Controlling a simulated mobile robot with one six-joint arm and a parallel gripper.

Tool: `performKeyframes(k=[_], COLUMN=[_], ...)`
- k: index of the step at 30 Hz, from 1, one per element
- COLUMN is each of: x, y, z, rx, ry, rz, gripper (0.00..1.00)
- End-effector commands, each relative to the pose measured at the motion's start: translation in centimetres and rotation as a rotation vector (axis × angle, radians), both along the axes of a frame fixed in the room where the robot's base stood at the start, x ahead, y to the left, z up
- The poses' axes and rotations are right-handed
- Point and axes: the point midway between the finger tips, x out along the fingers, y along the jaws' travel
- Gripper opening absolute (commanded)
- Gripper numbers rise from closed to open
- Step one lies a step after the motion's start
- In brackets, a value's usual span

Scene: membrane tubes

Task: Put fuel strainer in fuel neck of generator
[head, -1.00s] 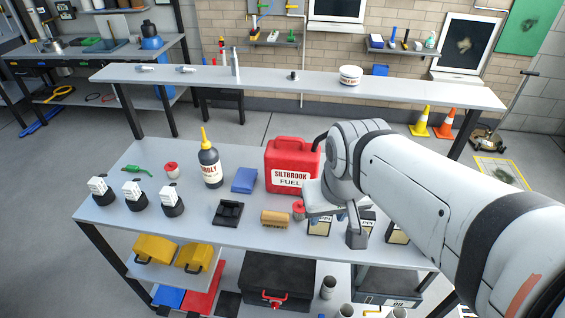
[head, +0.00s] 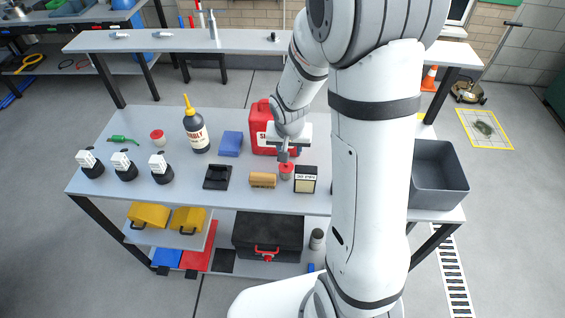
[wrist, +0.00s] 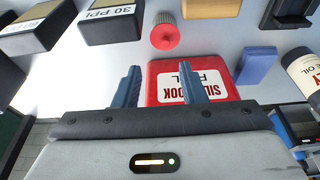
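A small part with a red cap and grey ribbed or mesh body, likely the fuel strainer (head: 286,171), stands on the workbench in front of the red fuel can. It also shows at the top middle of the wrist view (wrist: 164,36). My gripper (head: 284,154) is just behind it in the head view, apart from it. In the wrist view my gripper's blue fingers (wrist: 158,88) are spread with nothing between them; the red can lies beyond them. I cannot make out a generator or its fuel neck in either view.
The red fuel can (head: 262,135) stands close to my gripper. A tan roll (head: 263,180) and a labelled box (head: 305,179) flank the red-capped part. A black bottle (head: 196,132) and blue block (head: 231,144) are left. A grey bin (head: 437,190) sits at right.

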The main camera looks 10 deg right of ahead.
Motion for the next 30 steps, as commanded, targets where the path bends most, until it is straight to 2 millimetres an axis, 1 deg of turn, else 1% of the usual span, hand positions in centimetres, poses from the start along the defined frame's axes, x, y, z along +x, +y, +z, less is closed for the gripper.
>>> performKeyframes(k=[6, 11, 15, 18, 21, 28, 30], x=[0.6, 0.9, 1.3, 1.6, 1.8, 1.9, 1.9], y=[0.0, 0.2, 0.6, 0.5, 0.4, 0.4, 0.4], z=[-2.2, -3.6, -5.8, -7.1, -7.6, -7.6, -7.6], rx=[0.001, 0.001, 0.001, 0.002, 0.001, 0.001, 0.001], ry=[0.002, 0.002, 0.004, 0.003, 0.001, 0.0, 0.0], rz=[0.0, 0.002, 0.004, 0.001, 0.0, 0.001, 0.001], gripper=[0.38, 0.38, 0.38, 0.38, 0.38, 0.38, 0.32])
